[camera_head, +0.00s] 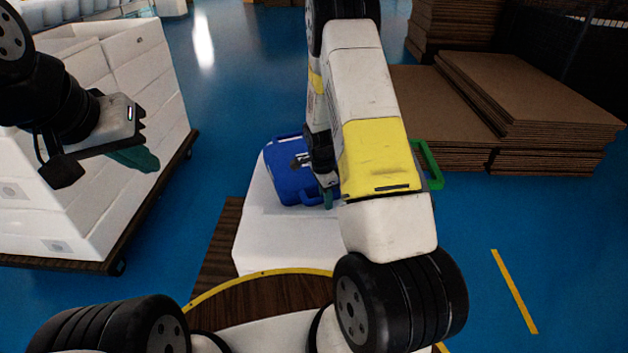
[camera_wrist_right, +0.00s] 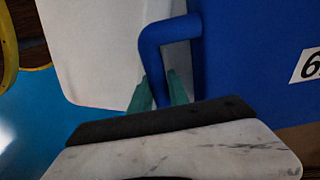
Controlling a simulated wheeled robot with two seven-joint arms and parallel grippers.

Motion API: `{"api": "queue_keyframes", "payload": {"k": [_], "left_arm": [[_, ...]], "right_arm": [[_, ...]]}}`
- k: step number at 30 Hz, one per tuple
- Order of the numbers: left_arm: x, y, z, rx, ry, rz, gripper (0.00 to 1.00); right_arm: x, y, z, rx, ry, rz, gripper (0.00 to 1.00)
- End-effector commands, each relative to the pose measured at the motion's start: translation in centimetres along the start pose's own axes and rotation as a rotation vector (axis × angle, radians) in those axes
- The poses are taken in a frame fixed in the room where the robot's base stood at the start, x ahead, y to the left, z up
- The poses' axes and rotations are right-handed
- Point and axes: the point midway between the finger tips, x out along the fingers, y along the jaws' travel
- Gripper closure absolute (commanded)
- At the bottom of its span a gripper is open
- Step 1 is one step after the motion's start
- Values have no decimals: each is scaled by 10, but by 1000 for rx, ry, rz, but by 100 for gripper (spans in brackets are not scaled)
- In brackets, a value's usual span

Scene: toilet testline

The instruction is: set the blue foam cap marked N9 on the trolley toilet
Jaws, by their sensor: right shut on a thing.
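The blue foam cap (camera_head: 283,178) is over the far part of a white toilet (camera_head: 285,240) on a brown wooden pallet (camera_head: 215,255). I cannot tell whether it rests there or hangs just above. My right gripper (camera_head: 328,198) is shut on the cap's blue handle (camera_wrist_right: 150,45), its green fingers (camera_wrist_right: 160,90) either side of it. A white label (camera_wrist_right: 308,66) on the cap is cut off; a "6" shape shows, possibly an upside-down 9. My left gripper (camera_head: 133,160) hangs at the left, its green fingers seen side-on. My right arm hides the toilet's right side.
A stack of white boxy pieces (camera_head: 100,190) on a dark pallet stands at the left. Brown board stacks (camera_head: 545,95) are at the back right. A green handle-like piece (camera_head: 430,165) shows behind my right arm. The blue floor (camera_head: 235,70) is clear between the stacks.

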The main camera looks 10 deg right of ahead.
Motion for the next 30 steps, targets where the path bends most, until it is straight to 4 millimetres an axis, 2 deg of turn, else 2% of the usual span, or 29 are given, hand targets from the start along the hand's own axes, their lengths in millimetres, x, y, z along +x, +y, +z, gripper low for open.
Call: {"api": "queue_keyframes", "payload": {"k": [5, 6, 9, 20, 23, 30], "left_arm": [[0, 0, 0, 0, 0, 0, 100], [0, 0, 0, 0, 0, 0, 100], [0, 0, 0, 0, 0, 0, 100], [0, 0, 0, 0, 0, 0, 100], [0, 0, 0, 0, 0, 0, 100], [0, 0, 0, 0, 0, 0, 100]], "right_arm": [[0, 0, 0, 0, 0, -1, 100], [0, 0, 0, 0, 0, 0, 77], [0, 0, 0, 0, 0, 0, 57], [-3, 0, 0, 0, 0, -2, 57], [-12, -1, 0, 1, 1, -4, 57], [-61, -1, 0, 0, 0, -6, 57]]}}
